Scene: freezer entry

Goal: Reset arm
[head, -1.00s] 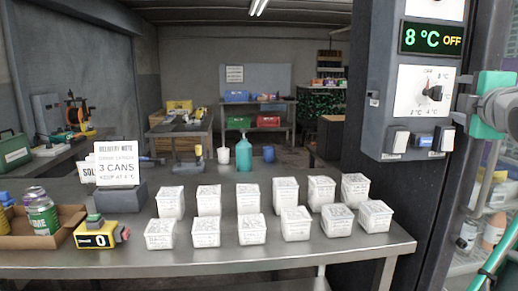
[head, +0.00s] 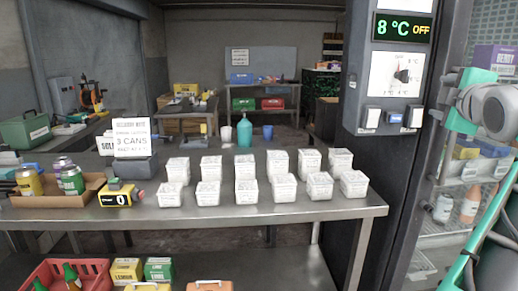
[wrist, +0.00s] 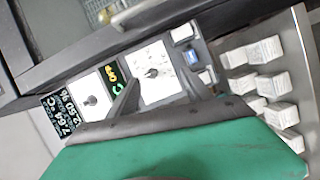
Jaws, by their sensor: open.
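My gripper (head: 440,98) is at the right of the head view, at the end of my green and grey arm. Its small grey fingers point left toward the dark post and are apart, with nothing seen between them. In the wrist view my gripper's green body fills the bottom, and a dark finger (wrist: 124,103) stands up in front of the control panel. The control panel (head: 393,105) carries a green display (head: 402,28) reading 8 °C OFF, a dial (head: 402,76) and two white rocker switches with a blue one between them. The gripper is beside the panel, apparently not touching it.
A steel table (head: 290,212) holds several white tubs (head: 246,190), a delivery note sign (head: 134,145), a yellow device (head: 120,193) and a cardboard tray (head: 90,192) of cans. A red crate (head: 40,272) is below. Freezer shelves (head: 475,185) stand at the right behind my arm.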

